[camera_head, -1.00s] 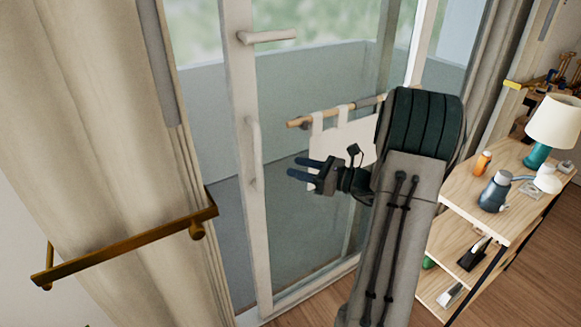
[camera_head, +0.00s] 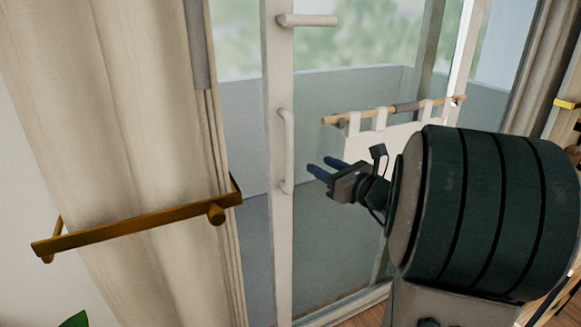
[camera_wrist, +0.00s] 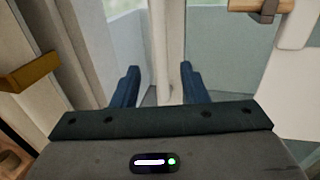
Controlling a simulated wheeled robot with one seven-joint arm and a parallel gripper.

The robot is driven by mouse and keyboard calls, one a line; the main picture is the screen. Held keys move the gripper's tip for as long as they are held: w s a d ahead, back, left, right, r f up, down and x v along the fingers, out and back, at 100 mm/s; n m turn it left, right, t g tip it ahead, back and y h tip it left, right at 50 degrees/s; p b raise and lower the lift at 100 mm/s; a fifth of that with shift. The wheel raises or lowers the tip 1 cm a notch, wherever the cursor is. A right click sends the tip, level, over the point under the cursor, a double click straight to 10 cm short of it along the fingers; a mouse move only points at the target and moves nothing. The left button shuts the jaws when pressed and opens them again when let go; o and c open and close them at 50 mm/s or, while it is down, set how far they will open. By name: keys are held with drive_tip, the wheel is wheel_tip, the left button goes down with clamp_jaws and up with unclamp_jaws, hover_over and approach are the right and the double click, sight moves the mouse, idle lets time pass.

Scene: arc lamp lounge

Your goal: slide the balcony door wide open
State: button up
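The balcony door is a glass door with a white frame (camera_head: 278,230). A white vertical bar handle (camera_head: 287,150) stands on its left stile, with a white lever (camera_head: 306,20) above it. My gripper (camera_head: 318,167) is open and empty, just right of the bar handle in the head view; the exact distance is unclear. In the wrist view, the open fingers (camera_wrist: 158,82) point towards the white door stile (camera_wrist: 169,40), which shows between them. Whether the door stands partly open is hard to tell.
A beige curtain (camera_head: 100,130) hangs at the left, with a brass rail (camera_head: 140,222) across it. A wooden rod (camera_head: 390,110) with a white cloth (camera_head: 385,145) hanging from it is at the right. My arm hides much of the right side.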

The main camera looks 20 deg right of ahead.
sight(292, 148)
drive_tip(key=shift+m+h, duration=0.3)
drive_tip(key=x, duration=1.3)
drive_tip(key=shift+a+r, duration=0.1)
drive_tip(key=shift+r, duration=0.25)
clamp_jaws()
